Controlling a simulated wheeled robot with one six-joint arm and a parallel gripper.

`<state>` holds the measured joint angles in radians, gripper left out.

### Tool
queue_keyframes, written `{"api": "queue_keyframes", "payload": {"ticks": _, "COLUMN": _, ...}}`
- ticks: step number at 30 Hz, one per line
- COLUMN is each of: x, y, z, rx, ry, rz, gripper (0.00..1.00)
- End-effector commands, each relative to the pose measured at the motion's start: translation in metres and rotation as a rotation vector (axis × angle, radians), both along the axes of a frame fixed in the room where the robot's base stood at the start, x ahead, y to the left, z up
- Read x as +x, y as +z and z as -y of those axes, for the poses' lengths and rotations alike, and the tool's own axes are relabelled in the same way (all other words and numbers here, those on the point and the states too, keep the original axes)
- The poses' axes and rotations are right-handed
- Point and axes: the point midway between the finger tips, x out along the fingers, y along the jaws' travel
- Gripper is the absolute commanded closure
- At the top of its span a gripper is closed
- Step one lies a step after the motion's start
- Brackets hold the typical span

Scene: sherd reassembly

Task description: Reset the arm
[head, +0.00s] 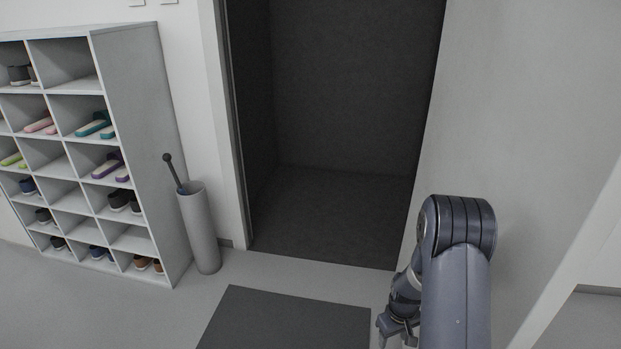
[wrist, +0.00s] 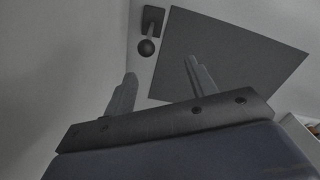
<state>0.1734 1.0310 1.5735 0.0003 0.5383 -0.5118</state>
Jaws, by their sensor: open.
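My arm rises at the right of the head view, bent over at its top joint. My gripper (head: 396,330) hangs low beside it at the bottom edge, partly hidden by the arm. In the wrist view my gripper (wrist: 160,76) has its two fingers well apart, with nothing between them. It is open and empty, above the floor.
A dark mat (head: 285,322) lies before a dark doorway recess (head: 345,90). A shoe rack (head: 150,130) and a tall cylindrical holder (head: 202,230) stand left. A wall is close right of my arm. The wrist view shows a small dark round-ended object (wrist: 147,47).

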Motion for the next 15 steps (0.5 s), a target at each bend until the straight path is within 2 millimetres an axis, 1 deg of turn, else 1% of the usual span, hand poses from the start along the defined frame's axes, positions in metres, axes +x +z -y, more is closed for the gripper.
{"api": "queue_keyframes", "payload": {"ticks": 1, "x": -0.001, "y": 0.010, "z": -0.002, "rx": 0.000, "ry": -0.006, "rz": 0.000, "gripper": 0.46}}
{"api": "queue_keyframes", "payload": {"ticks": 15, "x": -0.011, "y": 0.048, "z": -0.018, "rx": 0.000, "ry": -0.071, "rz": -0.001, "gripper": 0.46}}
